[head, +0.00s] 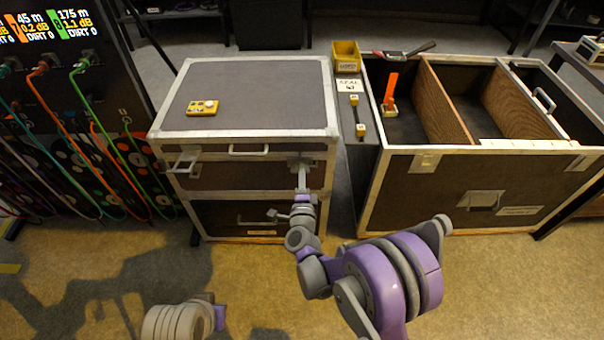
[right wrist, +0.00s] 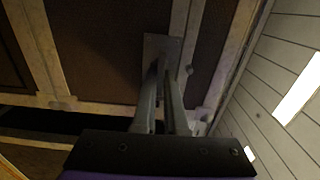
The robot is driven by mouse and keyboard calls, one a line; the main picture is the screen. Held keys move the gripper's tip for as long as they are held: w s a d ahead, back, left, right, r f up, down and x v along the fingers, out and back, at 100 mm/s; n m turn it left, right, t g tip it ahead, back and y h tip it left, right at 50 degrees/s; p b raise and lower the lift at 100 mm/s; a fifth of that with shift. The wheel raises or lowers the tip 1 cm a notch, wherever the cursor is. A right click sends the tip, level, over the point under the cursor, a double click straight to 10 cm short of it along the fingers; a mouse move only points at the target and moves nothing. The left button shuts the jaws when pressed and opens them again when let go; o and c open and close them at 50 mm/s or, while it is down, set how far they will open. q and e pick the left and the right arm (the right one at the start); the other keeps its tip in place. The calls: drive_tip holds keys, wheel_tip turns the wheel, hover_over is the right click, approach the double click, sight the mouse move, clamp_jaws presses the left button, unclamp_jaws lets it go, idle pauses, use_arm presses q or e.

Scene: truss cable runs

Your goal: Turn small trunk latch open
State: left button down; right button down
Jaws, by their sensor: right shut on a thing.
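The small trunk (head: 250,90) is a dark case with pale metal edges, standing at centre left in the head view. Its right latch (head: 306,160) is on the front face near the right corner; in the right wrist view its plate (right wrist: 160,45) is a grey rectangle. My right gripper (head: 301,175) reaches up to this latch. In the right wrist view its fingers (right wrist: 163,85) are close together at the plate, shut on the latch. The fingers hide the gripped part, so its turn angle cannot be told. The left latch (head: 183,163) sticks out from the front. My left gripper is out of view.
A yellow device (head: 202,108) lies on the trunk's lid. A large open case (head: 450,185) with wooden dividers stands on the right, with a narrow gap between. A yellow bin (head: 346,56) is behind the gap. A cable rack (head: 65,110) is on the left. Floor in front is clear.

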idle(0.3)
drive_tip(key=c, duration=1)
unclamp_jaws()
drive_tip(key=shift+o, duration=0.2)
drive_tip(key=s+p, duration=0.1)
drive_tip(key=s, duration=1)
drive_tip(key=shift+w, duration=0.1)
